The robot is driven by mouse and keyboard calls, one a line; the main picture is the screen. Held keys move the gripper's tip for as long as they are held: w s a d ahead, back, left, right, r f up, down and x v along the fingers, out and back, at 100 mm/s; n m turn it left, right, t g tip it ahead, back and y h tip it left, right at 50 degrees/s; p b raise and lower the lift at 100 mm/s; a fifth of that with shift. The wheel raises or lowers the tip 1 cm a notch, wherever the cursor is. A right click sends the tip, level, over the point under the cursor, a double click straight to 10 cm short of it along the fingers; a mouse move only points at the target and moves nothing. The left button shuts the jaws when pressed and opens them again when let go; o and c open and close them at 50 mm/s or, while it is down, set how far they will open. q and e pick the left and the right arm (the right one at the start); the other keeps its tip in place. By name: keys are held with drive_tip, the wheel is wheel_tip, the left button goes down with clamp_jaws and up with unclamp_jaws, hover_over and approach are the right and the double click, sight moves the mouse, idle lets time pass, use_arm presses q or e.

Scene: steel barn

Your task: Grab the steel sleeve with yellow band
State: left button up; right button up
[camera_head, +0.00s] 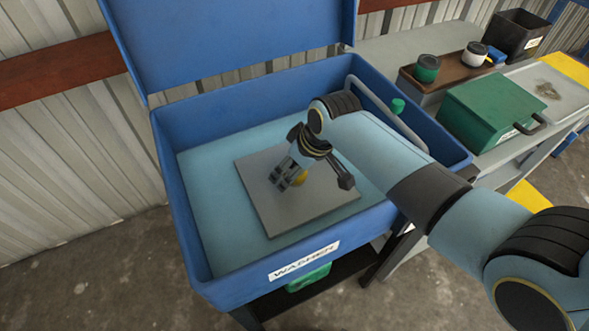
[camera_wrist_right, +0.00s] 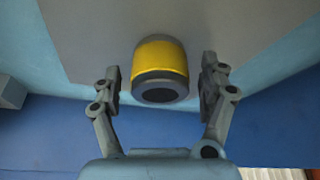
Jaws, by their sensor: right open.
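The steel sleeve with yellow band (camera_wrist_right: 160,68) sits on a grey plate inside the blue washer basin. In the right wrist view it lies between the two open fingers of my right gripper (camera_wrist_right: 160,88), with a gap on each side, and its dark open end faces the camera. My left gripper is not in view.
The blue washer basin (camera_head: 178,215) has raised walls and an open lid (camera_head: 235,40) behind. The grey plate (camera_head: 285,220) lies on its floor. A green box (camera_head: 490,108) stands on the bench.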

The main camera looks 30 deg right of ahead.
drive_tip(key=shift+r, duration=0.1)
clamp_jaws()
idle(0.3)
